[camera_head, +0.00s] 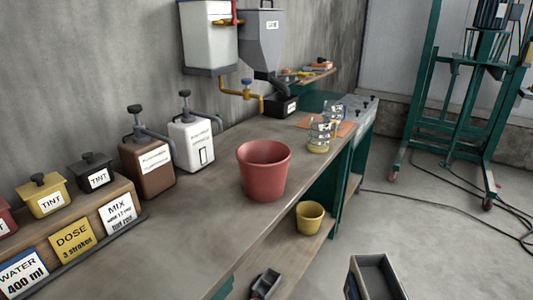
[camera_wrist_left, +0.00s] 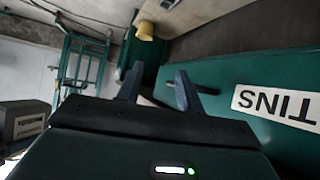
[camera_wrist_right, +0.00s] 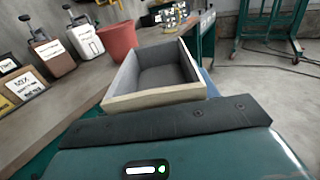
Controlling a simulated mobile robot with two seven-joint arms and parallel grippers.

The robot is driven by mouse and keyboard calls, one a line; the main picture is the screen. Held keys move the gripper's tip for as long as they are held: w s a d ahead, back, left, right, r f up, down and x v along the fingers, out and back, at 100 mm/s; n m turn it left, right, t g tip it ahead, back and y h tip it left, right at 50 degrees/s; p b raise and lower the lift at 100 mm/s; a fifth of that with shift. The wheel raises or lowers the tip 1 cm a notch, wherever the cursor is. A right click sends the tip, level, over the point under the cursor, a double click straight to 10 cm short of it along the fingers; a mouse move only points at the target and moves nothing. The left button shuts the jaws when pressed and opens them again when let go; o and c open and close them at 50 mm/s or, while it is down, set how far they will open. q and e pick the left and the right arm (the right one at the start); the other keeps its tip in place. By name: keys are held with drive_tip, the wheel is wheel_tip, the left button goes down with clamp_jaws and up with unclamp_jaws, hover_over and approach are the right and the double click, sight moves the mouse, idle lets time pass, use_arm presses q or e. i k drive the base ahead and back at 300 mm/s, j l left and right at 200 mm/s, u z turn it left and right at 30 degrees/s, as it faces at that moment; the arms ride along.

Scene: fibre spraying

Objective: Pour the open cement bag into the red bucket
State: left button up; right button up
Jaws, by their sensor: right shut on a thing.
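The red bucket (camera_head: 264,172) stands upright on the workbench; it also shows in the right wrist view (camera_wrist_right: 118,41). The open cement bag (camera_head: 372,264) looks like an open-topped, box-shaped container with a grey inside. In the right wrist view the bag (camera_wrist_right: 150,101) has pale walls and fills the space before the palm. My right gripper (camera_head: 378,284) is shut on it, in front of the bench and lower right of the bucket; its fingers are mostly hidden. My left gripper (camera_wrist_left: 157,84) is open and empty, near a green panel marked TINS (camera_wrist_left: 280,104).
Brown (camera_head: 147,168) and white (camera_head: 192,143) pump containers and tint pots line the wall side. Glass beakers (camera_head: 319,134) stand farther along the bench. A yellow bucket (camera_head: 309,217) is on the lower shelf. A green wheeled frame (camera_head: 411,105) and cables are on the right floor.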

sight(264, 171)
drive_tip(key=i+l, duration=0.4)
drive_tip(key=l, duration=0.15)
drive_tip(key=i+l, duration=0.4)
drive_tip(key=l, duration=0.15)
drive_tip(key=i+l, duration=0.45)
drive_tip(key=l, duration=0.15)
drive_tip(key=i+l, duration=0.4)
drive_tip(key=l, duration=0.15)
drive_tip(key=i+l, duration=0.4)
drive_tip(key=l, duration=0.15)
drive_tip(key=u, duration=1.65)
